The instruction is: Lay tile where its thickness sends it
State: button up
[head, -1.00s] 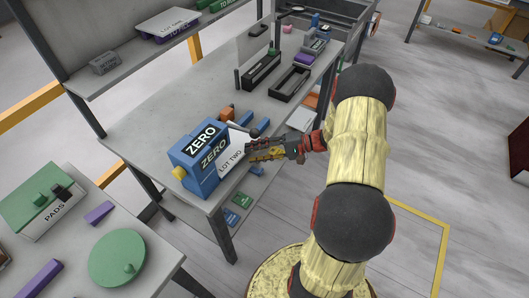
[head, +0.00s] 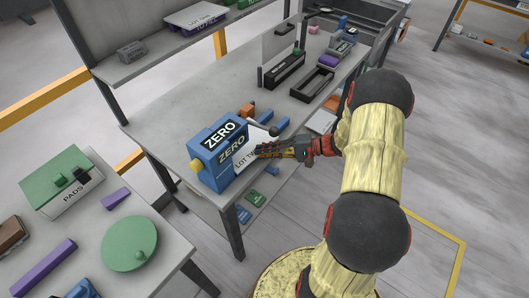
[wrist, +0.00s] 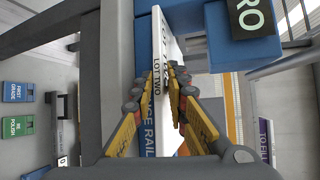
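The white tile (head: 246,155), marked LOT TWO, stands on edge beside the blue gauge block (head: 212,157) marked ZERO, at the front edge of the bench. In the wrist view the tile (wrist: 166,38) is edge-on between my two fingers, its LOT TWO print readable. My gripper (head: 262,152) reaches in from the right and appears shut on the tile, one finger on each face; it also shows in the wrist view (wrist: 163,82). A blue strip reading "NCE RAIL" (wrist: 148,115) runs alongside the tile. My fingers hide part of the tile.
Black open trays (head: 312,84) lie farther back on the bench (head: 165,110). A shelf above holds a LOT ONE piece (head: 196,16). Labelled blue and green plates (head: 255,197) sit below the bench. A side table with a green disc (head: 130,243) stands at front left.

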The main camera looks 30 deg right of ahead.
grip_shut()
dwell(0.3)
dwell(0.3)
jog(key=shift+w+d+b, duration=0.65)
jog(key=shift+w+d, duration=0.1)
jog(key=shift+d, duration=1.3)
jog(key=shift+w+d+b, duration=0.6)
jog(key=shift+w+d, duration=0.1)
jog(key=shift+d, duration=1.3)
jog(key=shift+w+d+b, duration=0.65)
jog(key=shift+w+d, duration=0.1)
jog(key=shift+d, duration=1.3)
jog(key=shift+r, duration=0.1)
jog(key=o, duration=0.6)
grip_release()
jog(key=shift+d, duration=0.1)
